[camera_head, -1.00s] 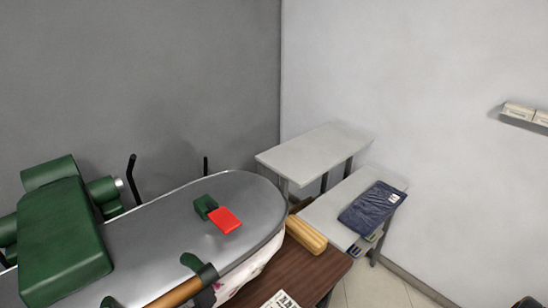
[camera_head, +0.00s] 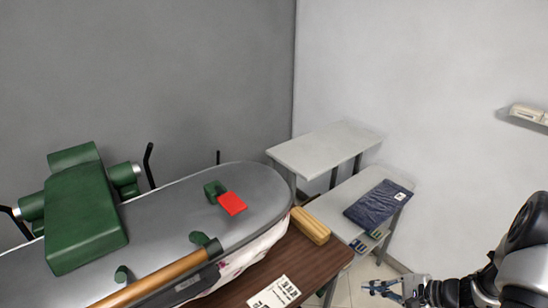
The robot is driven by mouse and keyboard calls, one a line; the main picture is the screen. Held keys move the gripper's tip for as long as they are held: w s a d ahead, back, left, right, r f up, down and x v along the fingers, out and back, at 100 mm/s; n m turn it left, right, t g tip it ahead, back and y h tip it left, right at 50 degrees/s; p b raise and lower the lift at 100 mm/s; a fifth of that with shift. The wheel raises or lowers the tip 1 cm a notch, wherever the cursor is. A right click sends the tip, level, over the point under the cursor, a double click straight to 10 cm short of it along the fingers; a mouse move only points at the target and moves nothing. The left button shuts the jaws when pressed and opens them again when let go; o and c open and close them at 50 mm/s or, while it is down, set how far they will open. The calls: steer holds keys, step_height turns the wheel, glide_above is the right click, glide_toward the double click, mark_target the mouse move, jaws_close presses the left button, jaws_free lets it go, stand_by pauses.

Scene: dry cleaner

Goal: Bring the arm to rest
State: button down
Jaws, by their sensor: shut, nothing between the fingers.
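My gripper (camera_head: 377,288) shows at the lower right, at the end of my dark and white arm, which enters from the right edge. Its fingers point left and are small in the picture. They are shut with nothing visible between them. The gripper appears over the tiled floor, to the right of the brown wooden table (camera_head: 262,262) and in front of the grey bench, apart from both in the picture.
A grey pressing board (camera_head: 175,225) with green parts and a red block (camera_head: 232,203) fills the left. A folded dark blue garment (camera_head: 378,204) lies on a low grey bench. A yellow roll (camera_head: 310,226) and a printed sheet (camera_head: 274,294) lie on the brown table. A wall shelf (camera_head: 524,120) is at right.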

steer(key=s+a+r+n+g+h, duration=0.1)
steer(key=s+a+r+n+g, duration=0.25)
steer(key=a+r, duration=0.35)
steer(key=s+a+r+n+g+h, duration=0.15)
steer(key=a+r+n, duration=0.35)
steer(key=r, duration=0.5)
steer(key=s+a+r+n+t+h, duration=0.1)
steer(key=s+r+n+h, duration=0.2)
steer(key=s+r, duration=0.2)
steer(key=s+a+r+n+t+h, duration=0.1)
steer(key=s+a+r+n+h, duration=0.1)
steer(key=s, duration=0.8)
step_height(320, 180, up, 4)
steer(key=shift+s+f+n+t+h, duration=0.35)
steer(key=shift+n+h, duration=0.4)
steer(key=shift+n, duration=0.5)
steer(key=shift+a+r, duration=0.1)
steer(key=shift+a, duration=0.2)
